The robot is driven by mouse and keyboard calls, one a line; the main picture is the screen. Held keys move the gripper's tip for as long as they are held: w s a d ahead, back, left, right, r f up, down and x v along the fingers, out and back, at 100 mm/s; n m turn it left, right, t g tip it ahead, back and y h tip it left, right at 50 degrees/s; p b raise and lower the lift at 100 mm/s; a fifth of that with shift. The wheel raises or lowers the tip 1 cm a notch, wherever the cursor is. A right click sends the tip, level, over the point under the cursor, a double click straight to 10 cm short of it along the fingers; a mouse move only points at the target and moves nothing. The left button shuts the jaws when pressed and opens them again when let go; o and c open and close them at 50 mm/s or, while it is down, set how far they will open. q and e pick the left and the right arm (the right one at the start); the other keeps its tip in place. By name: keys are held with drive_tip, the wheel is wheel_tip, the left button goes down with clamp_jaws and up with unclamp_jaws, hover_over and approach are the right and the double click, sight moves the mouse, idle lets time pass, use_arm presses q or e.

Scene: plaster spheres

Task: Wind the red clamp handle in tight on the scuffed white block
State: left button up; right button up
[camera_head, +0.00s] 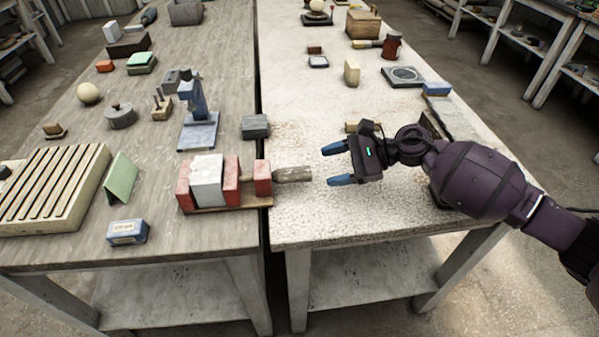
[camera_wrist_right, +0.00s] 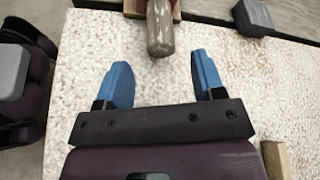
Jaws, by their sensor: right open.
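The clamp (camera_head: 232,184) has red blocks on a wooden base and stands at the front right corner of the left table. A scuffed white block (camera_head: 207,180) sits between its red jaws. Its handle (camera_head: 293,174) sticks out to the right past a red end block and looks grey-brown and worn, not red. The handle (camera_wrist_right: 160,28) also shows at the top of the right wrist view. My right gripper (camera_head: 337,165) is open and empty, to the right of the handle tip and apart from it. In the wrist view my right gripper (camera_wrist_right: 164,80) faces the handle end. My left gripper is not seen.
A grey-green block (camera_head: 255,127) lies behind the clamp. A blue stand (camera_head: 198,125), a slatted wooden rack (camera_head: 50,190) and a small blue box (camera_head: 127,232) are on the left table. A narrow gap separates the tables. The right table's front left is clear.

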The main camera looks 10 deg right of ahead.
sight(300, 173)
drive_tip(key=x, duration=0.8)
drive_tip(key=c, duration=0.9)
drive_tip(key=m+g, duration=0.2)
drive_tip(key=m, duration=0.1)
drive_tip(key=shift+w+b, duration=0.1)
drive_tip(key=shift+b, duration=0.3)
drive_tip(key=shift+m+g, duration=0.6)
drive_tip(key=shift+m, duration=0.1)
